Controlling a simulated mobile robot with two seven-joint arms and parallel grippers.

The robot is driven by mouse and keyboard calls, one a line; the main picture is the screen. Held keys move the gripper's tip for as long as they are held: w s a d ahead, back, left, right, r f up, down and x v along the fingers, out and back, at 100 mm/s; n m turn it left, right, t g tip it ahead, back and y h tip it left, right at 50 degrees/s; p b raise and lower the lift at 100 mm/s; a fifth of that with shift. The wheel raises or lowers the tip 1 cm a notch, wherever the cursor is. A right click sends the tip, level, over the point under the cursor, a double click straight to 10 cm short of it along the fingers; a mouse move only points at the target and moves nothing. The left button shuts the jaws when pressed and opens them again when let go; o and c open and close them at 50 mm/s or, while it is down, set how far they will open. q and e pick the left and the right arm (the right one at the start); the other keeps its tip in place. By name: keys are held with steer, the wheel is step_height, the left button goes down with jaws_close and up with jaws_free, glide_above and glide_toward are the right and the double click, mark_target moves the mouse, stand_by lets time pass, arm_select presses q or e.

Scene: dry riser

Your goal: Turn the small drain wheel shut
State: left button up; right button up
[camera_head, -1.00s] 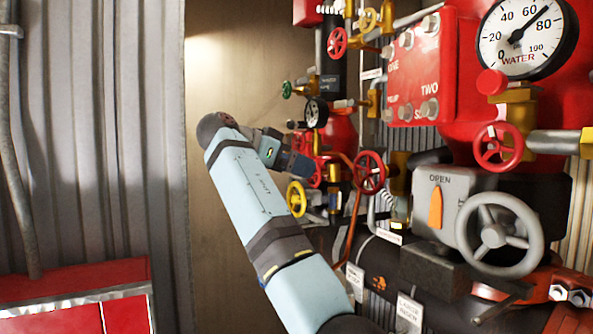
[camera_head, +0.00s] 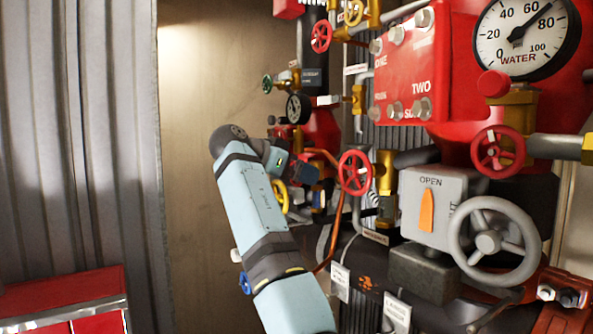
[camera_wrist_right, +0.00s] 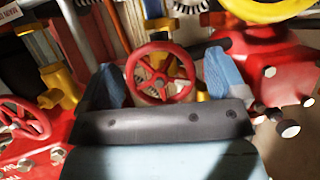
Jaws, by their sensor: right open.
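Several small handwheels show, and I cannot read which one is labelled as the drain. A small red handwheel with spokes (camera_head: 355,172) stands just right of my right gripper (camera_head: 303,169) in the head view. In the right wrist view, a red spoked wheel (camera_wrist_right: 160,73) shows between the two blue fingers of that gripper. The fingers are apart, one on each side of the wheel in the picture; I cannot tell whether they touch it. A small yellow wheel (camera_head: 282,198) is partly hidden behind my right arm. My left gripper is out of view.
A large grey handwheel (camera_head: 487,243) and a grey box marked OPEN (camera_head: 430,204) stand at the right. Another red wheel (camera_head: 498,151) sits below the water gauge (camera_head: 524,38). Pipes crowd the riser. A red cabinet (camera_head: 75,296) is at lower left.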

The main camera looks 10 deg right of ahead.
steer(key=c, duration=0.9)
steer(key=shift+f, duration=0.1)
steer(key=shift+f+m+t+b, duration=0.1)
steer(key=shift+m+t+b, duration=0.6)
steer(key=shift+m+b, duration=0.35)
steer(key=shift+m+t+y+b, duration=0.3)
steer(key=shift+m+t+b, duration=0.6)
steer(key=shift+m, duration=0.35)
